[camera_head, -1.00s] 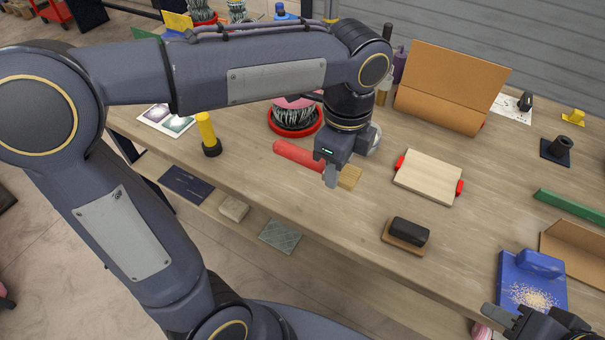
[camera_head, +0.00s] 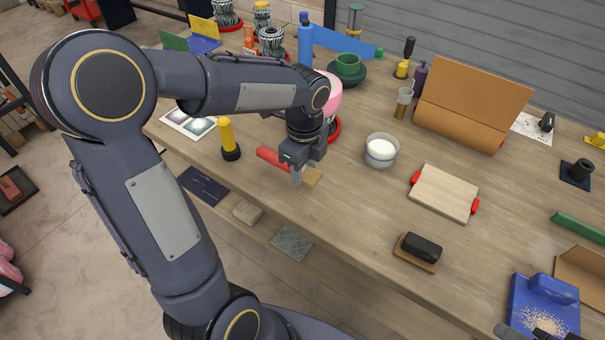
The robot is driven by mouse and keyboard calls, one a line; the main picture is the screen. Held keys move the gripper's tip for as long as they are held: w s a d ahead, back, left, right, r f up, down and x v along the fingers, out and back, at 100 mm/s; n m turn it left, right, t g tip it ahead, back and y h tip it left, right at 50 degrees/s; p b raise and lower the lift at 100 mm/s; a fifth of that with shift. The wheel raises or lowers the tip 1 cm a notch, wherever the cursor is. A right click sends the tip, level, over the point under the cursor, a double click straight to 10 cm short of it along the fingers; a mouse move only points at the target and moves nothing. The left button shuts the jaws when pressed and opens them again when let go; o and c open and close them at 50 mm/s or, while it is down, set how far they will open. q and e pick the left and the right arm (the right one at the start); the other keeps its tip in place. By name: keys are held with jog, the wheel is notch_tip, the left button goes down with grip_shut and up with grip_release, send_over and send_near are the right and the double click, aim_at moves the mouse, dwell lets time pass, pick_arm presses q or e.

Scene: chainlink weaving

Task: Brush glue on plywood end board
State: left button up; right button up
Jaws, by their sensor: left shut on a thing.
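My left gripper (camera_head: 297,176) is shut on a brush with a red handle (camera_head: 272,158) and tan bristles (camera_head: 313,177). The brush is near the table's front edge; I cannot tell whether it touches the table. A clear bowl of white glue (camera_head: 381,151) stands to the right of the gripper, apart from it. The pale plywood board (camera_head: 444,192) lies flat farther right, with a red clamp-like piece (camera_head: 416,178) at its left end and another at its right (camera_head: 474,206). My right gripper (camera_head: 540,331) is only partly in view at the bottom right edge.
A black-topped block (camera_head: 422,247) lies in front of the board. A blue dustpan (camera_head: 540,306) with shavings is at lower right. A brown folded panel (camera_head: 474,105) stands behind the board. A yellow-and-black bottle (camera_head: 228,138) stands left of the brush.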

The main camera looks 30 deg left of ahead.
pick_arm(q)
jog(key=shift+a+f, duration=0.25)
jog(key=shift+f, duration=0.95)
jog(key=shift+w+f, duration=0.1)
jog(key=shift+f, duration=0.3)
jog(key=shift+f, duration=0.25)
jog(key=o, duration=1)
